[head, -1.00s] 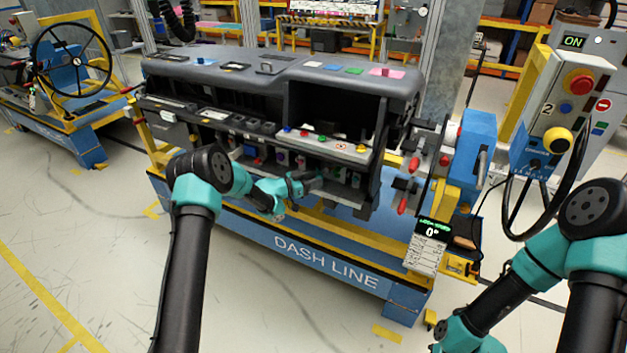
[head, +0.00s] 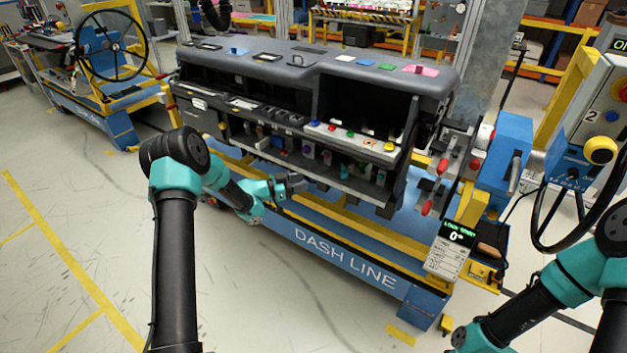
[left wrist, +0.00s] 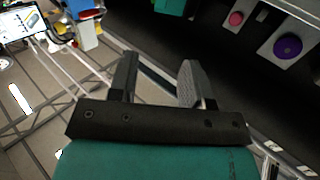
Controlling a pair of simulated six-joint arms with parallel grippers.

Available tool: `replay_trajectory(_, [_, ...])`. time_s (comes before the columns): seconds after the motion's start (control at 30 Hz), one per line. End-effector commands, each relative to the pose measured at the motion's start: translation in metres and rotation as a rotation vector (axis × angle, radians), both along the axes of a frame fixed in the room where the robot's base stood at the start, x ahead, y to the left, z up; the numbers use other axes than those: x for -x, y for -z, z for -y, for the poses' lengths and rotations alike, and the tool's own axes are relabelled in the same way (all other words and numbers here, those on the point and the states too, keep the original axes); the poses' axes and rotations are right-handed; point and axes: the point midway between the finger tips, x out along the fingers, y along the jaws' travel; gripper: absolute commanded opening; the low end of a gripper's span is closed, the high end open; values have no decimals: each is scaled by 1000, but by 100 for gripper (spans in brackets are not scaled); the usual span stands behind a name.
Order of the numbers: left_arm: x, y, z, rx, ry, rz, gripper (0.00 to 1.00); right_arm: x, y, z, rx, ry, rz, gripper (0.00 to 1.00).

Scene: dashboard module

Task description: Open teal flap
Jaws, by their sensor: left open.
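A small teal piece (head: 345,172), possibly the teal flap, shows low in the dashboard's (head: 430,80) lower open shelf; its shape is too small to make out. In the left wrist view a teal part (left wrist: 174,7) is cut off by the top edge, beyond the fingers. My left gripper (head: 298,184) is in front of the shelf's lower edge, left of the small teal piece. In the left wrist view its fingers (left wrist: 158,78) are apart with nothing between them. My right arm comes in at lower right; its gripper is out of frame.
A purple knob (left wrist: 288,46) and a pink button (left wrist: 236,18) are on the dark panel right of my left fingers. A strip of coloured buttons (head: 350,138) sits above the shelf. The blue DASH LINE stand (head: 345,262) is below. Floor at left is clear.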

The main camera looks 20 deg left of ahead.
Motion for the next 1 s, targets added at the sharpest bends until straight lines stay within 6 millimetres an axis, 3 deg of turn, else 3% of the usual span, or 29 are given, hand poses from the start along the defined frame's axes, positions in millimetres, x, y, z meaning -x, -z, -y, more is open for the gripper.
replay_trajectory(0.13, [12,0,-14,1,0,-1,45,0,0,0,0,0,0,0])
replay_trajectory(0.33, [16,0,-19,1,1,1,45,0,0,0,0,0,0,0])
replay_trajectory(0.8, [16,1,-17,2,-5,-7,45,0,0,0,0,0,0,0])
replay_trajectory(1.0, [18,22,-2,8,-87,-105,45,0,0,0,0,0,0,0])
